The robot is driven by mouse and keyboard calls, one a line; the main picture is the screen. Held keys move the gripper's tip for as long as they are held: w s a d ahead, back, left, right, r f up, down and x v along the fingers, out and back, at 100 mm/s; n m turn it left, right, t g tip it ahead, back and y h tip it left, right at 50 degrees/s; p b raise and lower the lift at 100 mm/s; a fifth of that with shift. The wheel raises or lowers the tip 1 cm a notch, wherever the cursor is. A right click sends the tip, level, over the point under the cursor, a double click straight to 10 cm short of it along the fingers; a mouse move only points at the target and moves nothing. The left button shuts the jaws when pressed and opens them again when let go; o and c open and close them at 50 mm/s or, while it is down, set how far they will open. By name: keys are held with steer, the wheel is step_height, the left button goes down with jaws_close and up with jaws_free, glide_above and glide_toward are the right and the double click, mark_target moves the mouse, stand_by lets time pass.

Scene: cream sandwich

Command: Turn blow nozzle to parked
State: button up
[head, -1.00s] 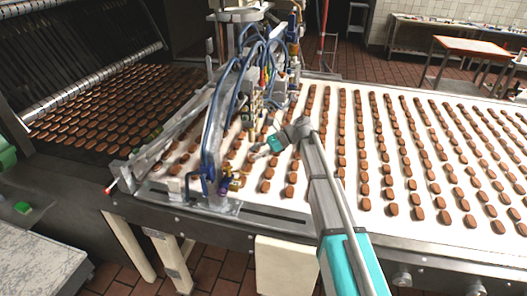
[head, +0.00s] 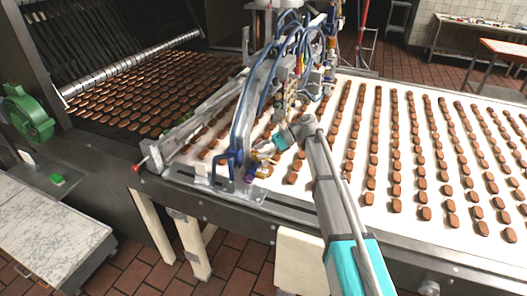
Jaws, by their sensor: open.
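My gripper (head: 262,150) is small in the head view, at the end of my arm beyond a teal wrist band. It is open, with no object seen between its fingers. It is over the belt, close to the front end of the depositing machine (head: 243,125), which has blue hoses and many small fittings. I cannot tell for sure which fitting is the blow nozzle. Small purple and brass-coloured fittings (head: 250,177) sit low at the machine's front end, just below my gripper. Contact between gripper and fittings cannot be made out.
A white belt (head: 330,165) carries rows of brown biscuits. A red-tipped rod (head: 137,168) sticks out at the belt's left corner. A dark oven conveyor (head: 150,95) lies at left, with a green motor housing (head: 28,115) and a marble-topped cabinet (head: 50,225). Tiled floor shows in front.

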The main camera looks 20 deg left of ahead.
steer(key=shift+w+a+n+g+h, duration=0.1)
steer(key=shift+n+g+h, duration=0.4)
steer(key=shift+n+g, duration=0.1)
steer(key=shift+w+a+n+g+h, duration=0.1)
steer(key=shift+n+g+h, duration=0.4)
steer(key=shift+n, duration=0.1)
steer(key=shift+n, duration=0.3)
steer(key=shift+g+h, duration=0.3)
steer(key=shift+s+d+m+t+y, duration=0.15)
steer(key=shift+s+m+t+y, duration=0.05)
steer(key=shift+m+t+y, duration=0.3)
steer(key=shift+s+d+m+t+y, duration=0.1)
steer(key=shift+m+t+y, duration=0.5)
steer(key=shift+m+t, duration=0.25)
steer(key=shift+s+d+m+t+y, duration=0.1)
steer(key=shift+m+t+y, duration=0.5)
steer(key=shift+m+t, duration=0.2)
steer(key=shift+w+d+r, duration=0.15)
steer(key=shift+w+r, duration=0.1)
steer(key=p+v, duration=0.5)
steer(key=v, duration=0.8)
